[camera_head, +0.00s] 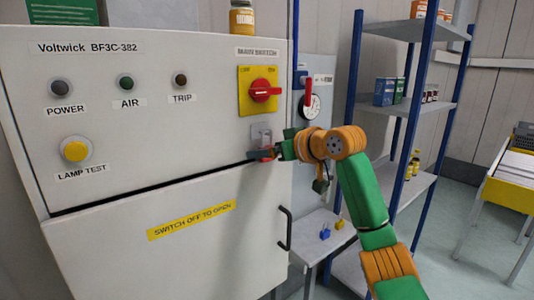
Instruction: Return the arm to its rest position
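My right arm (361,190), green and orange, reaches in from the lower right to the front of a light grey control cabinet (120,260). My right gripper (264,154) is at the cabinet's right side, just below a small grey plate (261,132) under the main switch. The gripper is small and dark here, and I cannot tell if its fingers are open or shut or hold something. A small reddish patch shows at the fingertips. The red main switch handle (264,91) lies about level on its yellow plate. My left gripper is not in view.
A red lever (308,91) and a round gauge (311,107) are on the panel beside the cabinet. A small table (310,222) holds blue and yellow padlocks. A blue-post shelf (410,108) stands behind my arm. A black door handle (286,228) sticks out below the gripper.

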